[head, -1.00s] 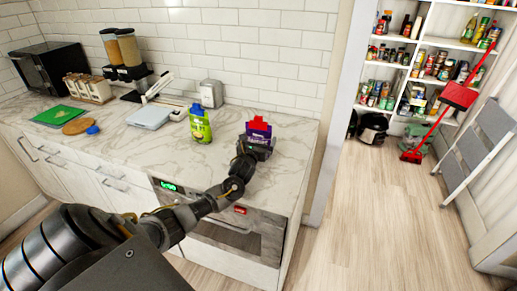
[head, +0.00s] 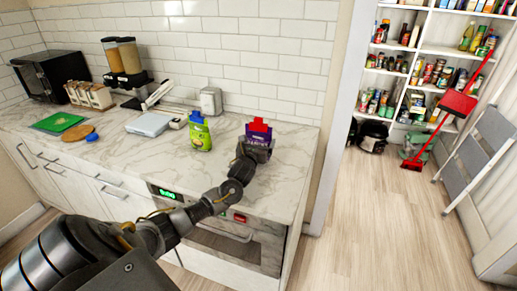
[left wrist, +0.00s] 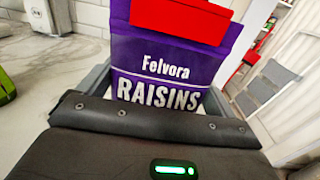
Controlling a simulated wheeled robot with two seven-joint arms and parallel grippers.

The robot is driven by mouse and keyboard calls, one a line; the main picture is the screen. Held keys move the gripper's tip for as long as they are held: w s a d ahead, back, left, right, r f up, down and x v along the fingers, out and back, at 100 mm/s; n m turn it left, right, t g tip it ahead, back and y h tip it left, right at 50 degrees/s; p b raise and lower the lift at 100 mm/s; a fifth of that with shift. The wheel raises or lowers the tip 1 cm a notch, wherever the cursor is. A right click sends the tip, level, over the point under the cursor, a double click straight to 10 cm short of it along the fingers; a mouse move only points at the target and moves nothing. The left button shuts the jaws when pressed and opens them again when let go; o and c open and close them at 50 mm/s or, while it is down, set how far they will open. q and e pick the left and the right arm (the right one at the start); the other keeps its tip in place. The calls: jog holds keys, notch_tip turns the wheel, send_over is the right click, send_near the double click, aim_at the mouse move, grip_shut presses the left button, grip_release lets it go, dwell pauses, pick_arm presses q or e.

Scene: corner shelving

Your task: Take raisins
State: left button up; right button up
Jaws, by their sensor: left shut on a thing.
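The purple raisins package (head: 262,130) with a red top is near the right end of the marble counter in the head view. In the left wrist view the raisins package (left wrist: 168,65) stands upright and its label reads "Felvora RAISINS". My left gripper (head: 250,151) is shut on its lower part, reaching in from the front. The package's base is hidden by the gripper, so I cannot tell whether it touches the counter. My right gripper is in neither view.
A green pouch-like bottle (head: 200,133) stands left of the raisins. A napkin dispenser (head: 211,101) is behind, near the tiled wall. An oven (head: 225,240) is below. Pantry shelves (head: 432,50), a red broom (head: 458,103) and a folded step ladder (head: 480,155) are at the right.

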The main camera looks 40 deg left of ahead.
aim_at(249, 126)
pick_arm(q)
jog(key=s+r, duration=0.1)
jog(key=r, duration=0.1)
jog(key=s+a+r+b, duration=0.1)
jog(key=s+r, duration=0.1)
jog(key=s+a+r, duration=0.1)
jog(key=r, duration=0.1)
jog(key=shift+s+r, duration=0.25)
jog(key=shift+s, duration=0.05)
jog(key=s+a+r+b, duration=0.2)
jog(key=s+a+r, duration=0.1)
jog(key=s, duration=0.5)
jog(key=shift+s+a+r+b, duration=0.15)
jog(key=shift+a+r+b, duration=0.15)
jog(key=shift+r, duration=0.35)
